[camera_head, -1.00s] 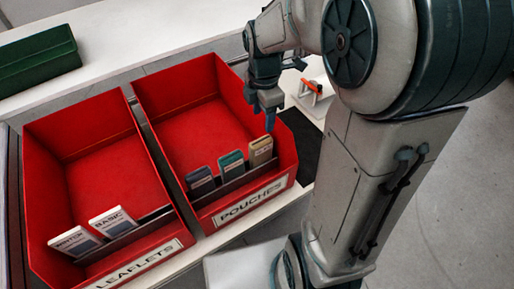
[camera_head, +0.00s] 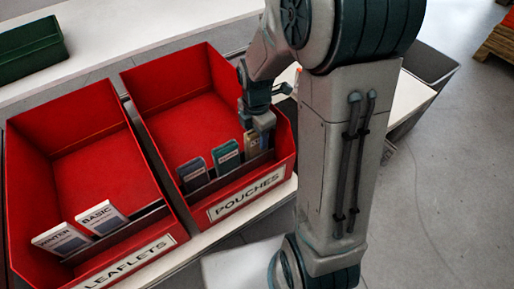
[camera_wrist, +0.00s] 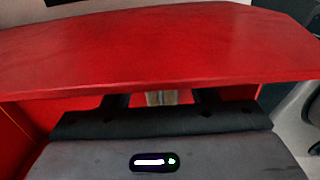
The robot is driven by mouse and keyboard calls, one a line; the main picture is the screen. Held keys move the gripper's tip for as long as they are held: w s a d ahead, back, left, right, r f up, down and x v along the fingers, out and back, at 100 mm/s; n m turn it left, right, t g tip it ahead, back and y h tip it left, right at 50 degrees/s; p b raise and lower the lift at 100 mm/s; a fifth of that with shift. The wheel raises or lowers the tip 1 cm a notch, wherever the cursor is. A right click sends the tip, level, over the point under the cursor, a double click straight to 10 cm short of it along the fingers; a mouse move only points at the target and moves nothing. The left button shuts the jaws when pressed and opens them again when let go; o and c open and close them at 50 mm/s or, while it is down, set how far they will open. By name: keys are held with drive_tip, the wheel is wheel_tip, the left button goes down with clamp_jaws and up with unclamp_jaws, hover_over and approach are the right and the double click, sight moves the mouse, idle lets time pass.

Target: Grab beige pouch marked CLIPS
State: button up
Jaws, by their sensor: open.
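The beige pouch (camera_head: 251,143) stands at the right end of a row of pouches in the front slot of the red POUCHES bin (camera_head: 192,118). Its right part is hidden behind my gripper in the head view, and its marking cannot be read. My gripper (camera_head: 262,128) is open and is lowered at the pouch's top. In the wrist view, a pale beige strip (camera_wrist: 160,98) shows between the two dark fingers (camera_wrist: 161,100). I cannot tell whether the fingers touch it.
A dark blue pouch (camera_head: 193,173) and a teal pouch (camera_head: 226,157) stand to its left. The red LEAFLETS bin (camera_head: 95,165) holds white WINTER (camera_head: 62,239) and BASIC (camera_head: 102,217) leaflets. A red bin wall (camera_wrist: 160,45) spans the wrist view. A green box (camera_head: 30,50) lies behind.

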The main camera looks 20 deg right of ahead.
wheel_tip(320, 180, down, 2)
drive_tip(key=shift+f, duration=0.1)
drive_tip(key=c, duration=1.1)
